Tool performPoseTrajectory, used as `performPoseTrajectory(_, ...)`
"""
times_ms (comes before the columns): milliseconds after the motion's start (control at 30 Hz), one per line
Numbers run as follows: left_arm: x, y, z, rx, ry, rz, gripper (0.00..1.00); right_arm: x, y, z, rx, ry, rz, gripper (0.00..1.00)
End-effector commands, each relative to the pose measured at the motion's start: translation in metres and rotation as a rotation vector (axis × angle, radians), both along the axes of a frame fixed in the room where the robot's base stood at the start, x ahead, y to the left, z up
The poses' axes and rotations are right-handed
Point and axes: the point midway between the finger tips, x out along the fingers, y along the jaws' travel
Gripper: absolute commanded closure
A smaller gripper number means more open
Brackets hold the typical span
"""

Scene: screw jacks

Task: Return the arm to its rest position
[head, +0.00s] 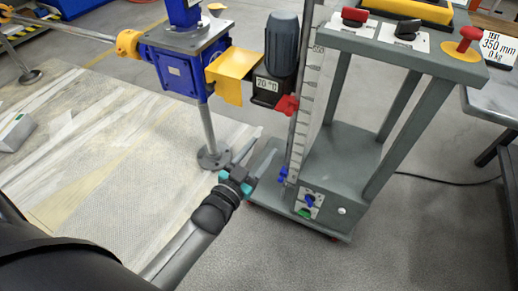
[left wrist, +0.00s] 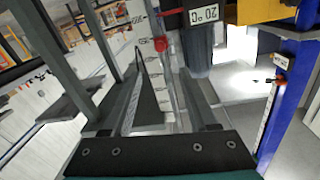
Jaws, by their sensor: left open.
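My left gripper (head: 267,141) is open and empty in the head view. Its arm reaches up from the bottom, and its fingertips point up toward the grey test stand (head: 345,150). The fingers overlap the left side of the stand's base in the picture; I cannot tell how far apart they are. In the left wrist view the two fingers of my left gripper (left wrist: 164,62) are spread with nothing between them. Beyond them show the ruler strip, a red pointer (left wrist: 160,44) and the motor. My right gripper is not in view.
A blue screw jack (head: 178,72) on a round-footed post stands left of the stand. A grey table (head: 495,98) is at right. Floor in front is open.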

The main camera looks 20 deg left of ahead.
Motion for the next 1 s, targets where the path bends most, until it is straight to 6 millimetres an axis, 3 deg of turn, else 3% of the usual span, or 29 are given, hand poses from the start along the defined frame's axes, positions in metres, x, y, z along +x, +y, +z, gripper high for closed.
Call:
performPoseTrajectory(567,-0.002,0.000,0.000,0.000,0.001,0.000,0.41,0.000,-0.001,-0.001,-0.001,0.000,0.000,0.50)
performPoseTrajectory(667,-0.004,0.001,-0.009,0.001,0.027,0.002,0.41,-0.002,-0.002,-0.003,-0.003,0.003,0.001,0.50)
performPoseTrajectory(767,-0.010,0.002,-0.039,0.004,0.117,0.007,0.41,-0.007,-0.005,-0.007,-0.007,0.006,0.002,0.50)
performPoseTrajectory(867,-0.029,0.004,-0.092,0.013,0.281,0.016,0.41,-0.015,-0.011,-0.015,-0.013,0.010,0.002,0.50)
performPoseTrajectory(1000,-0.078,0.011,-0.175,0.034,0.556,0.034,0.41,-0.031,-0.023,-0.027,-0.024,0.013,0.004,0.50)
